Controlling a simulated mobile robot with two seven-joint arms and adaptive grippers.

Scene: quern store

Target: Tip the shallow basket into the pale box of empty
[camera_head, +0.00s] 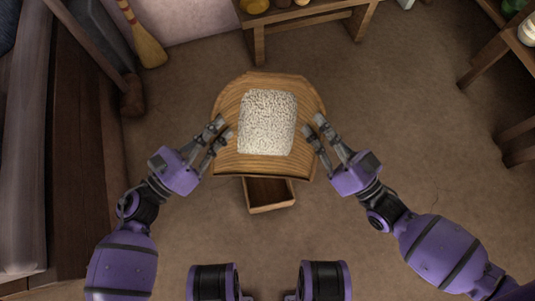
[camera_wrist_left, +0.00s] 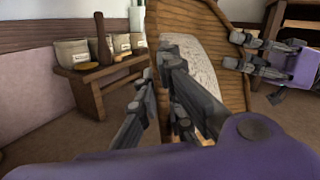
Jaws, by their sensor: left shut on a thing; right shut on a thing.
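The shallow basket (camera_head: 227,106) is a wide, brown, wood-grained tray with a rounded far side and a straight near edge. A block-like heap of whitish grain (camera_head: 267,122) lies in its middle. My left gripper (camera_head: 223,129) is shut on the basket's left rim and my right gripper (camera_head: 311,128) on its right rim. The left wrist view shows the basket (camera_wrist_left: 236,55) close up beside the left fingers, with the right gripper (camera_wrist_left: 250,54) beyond. A small wooden box (camera_head: 271,208) is below the basket's near edge; its far part is hidden, and its visible inside looks empty.
A broom (camera_head: 149,47) and a long-handled tool (camera_head: 131,96) lean at the left near dark wooden furniture (camera_head: 85,150). Open brown floor (camera_head: 400,110) lies around the basket.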

